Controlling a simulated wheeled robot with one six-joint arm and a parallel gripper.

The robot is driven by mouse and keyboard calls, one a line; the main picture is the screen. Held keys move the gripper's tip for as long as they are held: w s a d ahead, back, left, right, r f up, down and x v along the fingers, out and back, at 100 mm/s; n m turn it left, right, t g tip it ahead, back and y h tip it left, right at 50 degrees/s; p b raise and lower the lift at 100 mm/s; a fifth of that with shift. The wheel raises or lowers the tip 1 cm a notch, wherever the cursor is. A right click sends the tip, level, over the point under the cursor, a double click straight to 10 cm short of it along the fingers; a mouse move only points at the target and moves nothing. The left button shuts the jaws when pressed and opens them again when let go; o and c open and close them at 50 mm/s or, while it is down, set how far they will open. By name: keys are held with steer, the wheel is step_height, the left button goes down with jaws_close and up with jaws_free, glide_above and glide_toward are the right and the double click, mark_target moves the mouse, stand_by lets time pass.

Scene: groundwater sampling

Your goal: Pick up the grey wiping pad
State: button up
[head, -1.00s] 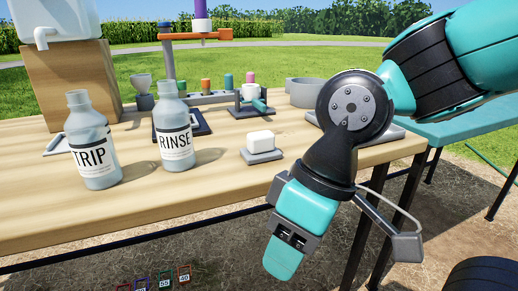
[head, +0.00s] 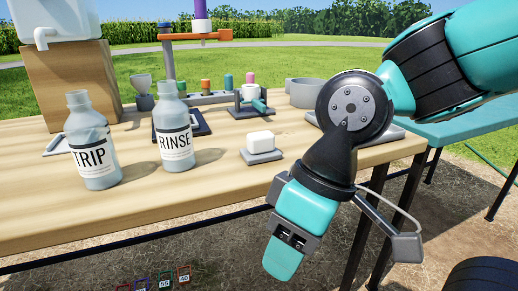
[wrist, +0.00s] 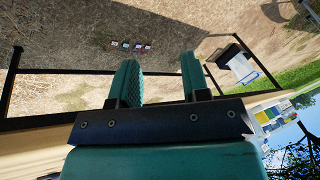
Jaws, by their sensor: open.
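My gripper (head: 284,258) hangs in front of the table's front edge in the head view, pointing down and empty. In the wrist view its two teal fingers (wrist: 160,80) stand apart with bare ground beyond them. A white block (head: 261,139) sits on a flat grey base (head: 262,155) on the table, up and left of my gripper. I cannot tell whether this grey base is the wiping pad. Another flat grey piece (head: 385,134) lies partly hidden behind my arm. No grey pad shows between the fingers in the wrist view.
The wooden table (head: 215,195) carries a TRIP bottle (head: 92,145), a RINSE bottle (head: 174,130), a rack of coloured caps (head: 205,97) and a grey round container (head: 305,92). A teal table (head: 465,128) stands at right. Small coloured tags (wrist: 130,45) lie low down.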

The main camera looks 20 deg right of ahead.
steer(key=shift+o, duration=0.2)
steer(key=o, duration=0.3)
steer(key=shift+w+r, duration=0.1)
steer(key=shift+r, duration=0.1)
step_height(320, 180, up, 20)
steer(key=m+p, duration=1.9)
steer(key=p, duration=0.8)
glide_above(261, 133)
steer(key=s+d, duration=0.3)
steer(key=s, duration=0.1)
steer(key=w+d+r+m+p, duration=0.1)
steer(key=w+d+m+p, duration=0.3)
steer(key=m+p, duration=0.15)
steer(key=shift+m, duration=0.45)
steer(key=x, duration=0.5)
steer(key=b+x, duration=0.1)
steer(key=x, duration=0.5)
steer(key=a+b+x, duration=0.1)
steer(key=x, duration=0.5)
steer(key=shift+s+r, duration=0.1)
steer(key=shift+r, duration=0.15)
